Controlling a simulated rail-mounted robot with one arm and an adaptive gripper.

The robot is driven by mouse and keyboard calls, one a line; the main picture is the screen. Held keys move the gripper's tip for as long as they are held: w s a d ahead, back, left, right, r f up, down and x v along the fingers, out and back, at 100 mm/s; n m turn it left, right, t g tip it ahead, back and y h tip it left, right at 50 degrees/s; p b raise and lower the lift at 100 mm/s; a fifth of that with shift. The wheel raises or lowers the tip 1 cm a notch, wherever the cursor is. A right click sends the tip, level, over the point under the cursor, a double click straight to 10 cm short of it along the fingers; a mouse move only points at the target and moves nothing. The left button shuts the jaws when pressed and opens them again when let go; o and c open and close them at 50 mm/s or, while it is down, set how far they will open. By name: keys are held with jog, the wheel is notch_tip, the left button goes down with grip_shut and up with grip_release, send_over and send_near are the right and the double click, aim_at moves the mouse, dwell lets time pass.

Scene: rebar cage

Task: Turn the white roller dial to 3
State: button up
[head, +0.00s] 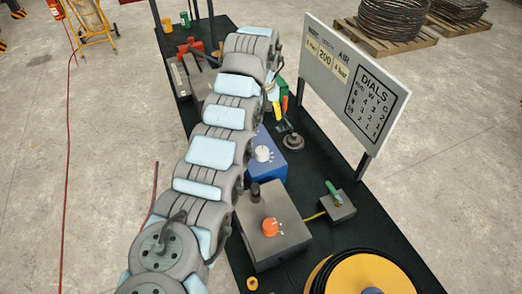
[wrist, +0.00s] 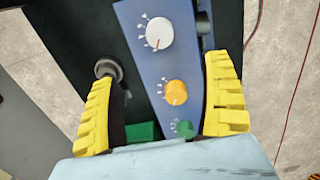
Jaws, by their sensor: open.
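The white roller dial (wrist: 159,33) is a round knob on a blue panel (wrist: 200,60), with small marks around its left and upper side. Its red pointer line points towards the bottom of the wrist view. I cannot read the numbers. In the head view the white dial (head: 263,154) shows on top of the blue box (head: 270,168), partly hidden by my arm. My gripper (wrist: 162,68) is open and empty, its yellow fingers either side of the panel. The white dial lies slightly beyond the fingertips, between their lines. I cannot tell whether anything touches.
On the panel below the white dial are an orange-yellow dial (wrist: 177,91) and a green dial (wrist: 185,128). A board (head: 355,85) reads DIALS with columns W, Y, G. A grey box with an orange knob (head: 270,227) and a yellow reel (head: 330,275) stand nearer.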

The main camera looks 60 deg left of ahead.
aim_at(262, 150)
notch_tip(262, 150, down, 16)
jog(key=shift+r, duration=0.1)
dwell(0.6)
jog(key=c, duration=1.2)
